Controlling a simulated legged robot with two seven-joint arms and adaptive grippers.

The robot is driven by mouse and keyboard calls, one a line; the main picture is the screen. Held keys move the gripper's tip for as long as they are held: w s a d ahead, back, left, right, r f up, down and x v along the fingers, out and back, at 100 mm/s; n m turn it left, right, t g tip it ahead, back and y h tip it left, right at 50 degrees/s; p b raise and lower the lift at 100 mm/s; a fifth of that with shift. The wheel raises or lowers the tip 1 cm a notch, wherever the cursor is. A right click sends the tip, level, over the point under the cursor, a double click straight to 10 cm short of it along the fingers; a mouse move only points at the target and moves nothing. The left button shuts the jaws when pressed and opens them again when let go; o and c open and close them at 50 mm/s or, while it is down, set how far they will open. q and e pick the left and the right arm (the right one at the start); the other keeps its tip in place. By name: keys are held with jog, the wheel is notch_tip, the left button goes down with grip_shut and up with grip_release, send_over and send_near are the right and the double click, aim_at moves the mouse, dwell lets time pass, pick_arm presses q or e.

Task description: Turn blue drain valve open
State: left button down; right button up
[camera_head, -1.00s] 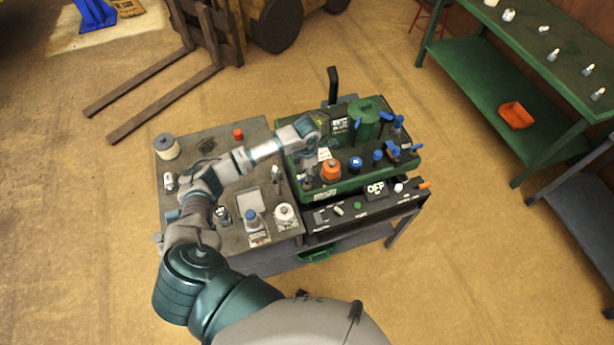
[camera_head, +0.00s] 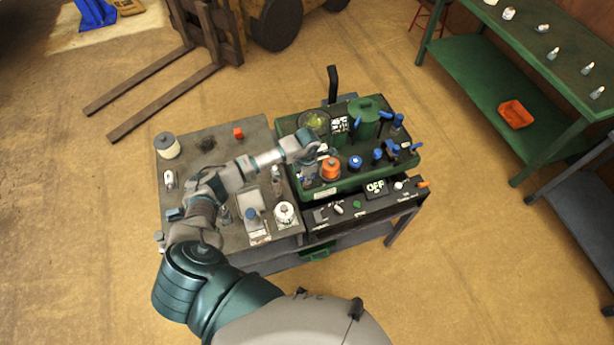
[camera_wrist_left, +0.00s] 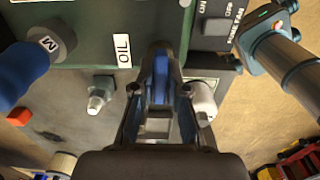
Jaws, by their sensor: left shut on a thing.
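My left gripper (camera_wrist_left: 160,90) is shut on a blue valve handle (camera_wrist_left: 161,72) in the left wrist view. The handle stands between the two dark fingers, beside a white label reading OIL on a dark green panel. In the head view my left gripper (camera_head: 320,153) is over the left part of the green machine (camera_head: 345,183), next to an orange cap. The gripped handle cannot be made out there. Several other blue knobs and levers (camera_head: 377,155) are on the machine's right half. My right gripper is in neither view.
The grey cart top (camera_head: 200,145) left of the machine holds small parts and a white spool (camera_head: 167,146). A black panel marked OFF (camera_head: 376,187) is in front.

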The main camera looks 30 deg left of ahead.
pick_arm(q)
jog(key=shift+w+n, duration=0.1)
jog(key=shift+n, duration=0.4)
jog(key=n, duration=0.3)
jog(key=shift+a+r+n, duration=0.1)
jog(key=shift+n, duration=0.3)
jog(key=n, duration=0.4)
jog(key=shift+n, duration=0.3)
jog(key=n, duration=0.4)
jog(key=shift+w+r+p, duration=0.1)
jog(key=shift+p, duration=0.25)
jog(key=n+p, duration=0.1)
jog(key=n, duration=0.3)
jog(key=shift+w+n, duration=0.1)
jog(key=shift+n, duration=0.4)
jog(key=c, duration=1.2)
grip_release()
